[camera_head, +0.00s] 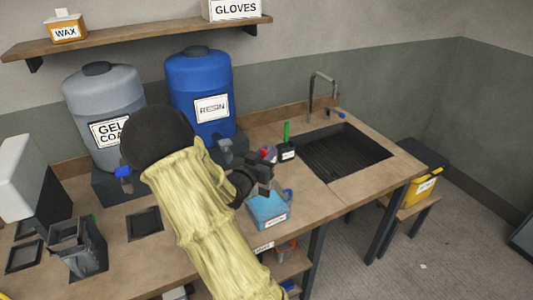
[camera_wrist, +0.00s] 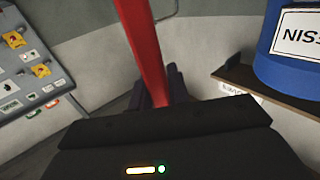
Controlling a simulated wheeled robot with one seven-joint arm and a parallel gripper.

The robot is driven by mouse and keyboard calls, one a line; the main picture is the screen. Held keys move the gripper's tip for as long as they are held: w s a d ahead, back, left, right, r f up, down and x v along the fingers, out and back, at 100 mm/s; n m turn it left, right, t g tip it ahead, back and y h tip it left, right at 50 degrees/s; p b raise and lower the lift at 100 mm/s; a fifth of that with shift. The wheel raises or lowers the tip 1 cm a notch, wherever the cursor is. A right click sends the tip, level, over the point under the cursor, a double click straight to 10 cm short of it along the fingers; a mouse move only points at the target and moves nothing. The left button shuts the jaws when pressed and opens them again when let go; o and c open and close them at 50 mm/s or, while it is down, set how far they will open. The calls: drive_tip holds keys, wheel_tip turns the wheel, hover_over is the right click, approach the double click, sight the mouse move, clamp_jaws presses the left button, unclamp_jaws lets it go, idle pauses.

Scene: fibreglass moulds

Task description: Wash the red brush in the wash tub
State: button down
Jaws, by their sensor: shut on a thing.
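My gripper (camera_head: 262,172) is shut on the red brush (camera_wrist: 145,45); its long red handle runs up from between the dark fingers (camera_wrist: 160,92) in the wrist view. In the head view only a small red patch (camera_head: 265,153) shows beside the gripper, possibly part of this brush; its bristles cannot be made out. A light-blue open tub (camera_head: 270,207) with a white label too small to read, likely the wash tub, stands on the bench just below the gripper in the picture. I cannot tell whether the brush touches it.
A black pot (camera_head: 287,153) with a green handle stands behind the gripper. A dark sink (camera_head: 345,150) with a tap is to the right. Blue resin (camera_head: 200,80) and grey gel coat (camera_head: 103,90) drums stand behind my arm. A dark holder (camera_head: 78,248) is at left.

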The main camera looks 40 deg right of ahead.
wheel_tip(320, 180, up, 5)
drive_tip(key=p, duration=0.3)
drive_tip(key=shift+p, duration=0.35)
drive_tip(key=shift+f, duration=0.1)
idle(0.4)
